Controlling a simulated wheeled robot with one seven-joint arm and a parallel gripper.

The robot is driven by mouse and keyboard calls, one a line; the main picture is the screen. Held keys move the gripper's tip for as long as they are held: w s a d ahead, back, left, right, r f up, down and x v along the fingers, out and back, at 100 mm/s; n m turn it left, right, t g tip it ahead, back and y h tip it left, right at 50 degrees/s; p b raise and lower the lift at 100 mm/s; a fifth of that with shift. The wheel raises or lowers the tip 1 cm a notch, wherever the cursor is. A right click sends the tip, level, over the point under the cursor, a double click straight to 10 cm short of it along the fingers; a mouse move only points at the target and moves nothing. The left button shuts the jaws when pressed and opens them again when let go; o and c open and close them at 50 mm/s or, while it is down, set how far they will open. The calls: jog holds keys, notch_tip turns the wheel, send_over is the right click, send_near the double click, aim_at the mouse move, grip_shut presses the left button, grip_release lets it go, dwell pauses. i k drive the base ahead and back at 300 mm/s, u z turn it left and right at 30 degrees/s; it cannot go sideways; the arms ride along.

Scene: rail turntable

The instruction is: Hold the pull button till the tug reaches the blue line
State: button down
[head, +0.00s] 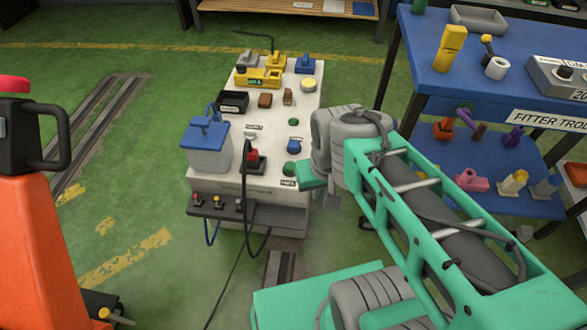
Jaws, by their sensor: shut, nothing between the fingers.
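A white bench (225,186) carries several controls along its right side. A green button (291,168) sits near its front right corner, close above a small label whose word I cannot read. A blue knob (293,145) and another green button (293,121) lie farther back. I cannot tell which is the pull button. My gripper (313,178) is at the bench's front right corner, just right of the nearer green button. It is shut and empty; its fingertips are mostly hidden, and contact with the button cannot be told. I make out neither the tug nor a blue line.
A red-topped switch (255,160) and a blue-lidded box (207,150) stand at the bench front. An orange machine (35,250) with a black handle stands at the left. A blue trolley (440,85) is at the right. Green floor is open between machine and bench.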

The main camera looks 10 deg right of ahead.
aim_at(289, 166)
jog(key=k, duration=0.45)
jog(key=u, duration=0.7)
jog(key=i, duration=0.8)
jog(key=u, duration=0.65)
jog(key=i, duration=0.4)
jog(key=u, duration=0.05)
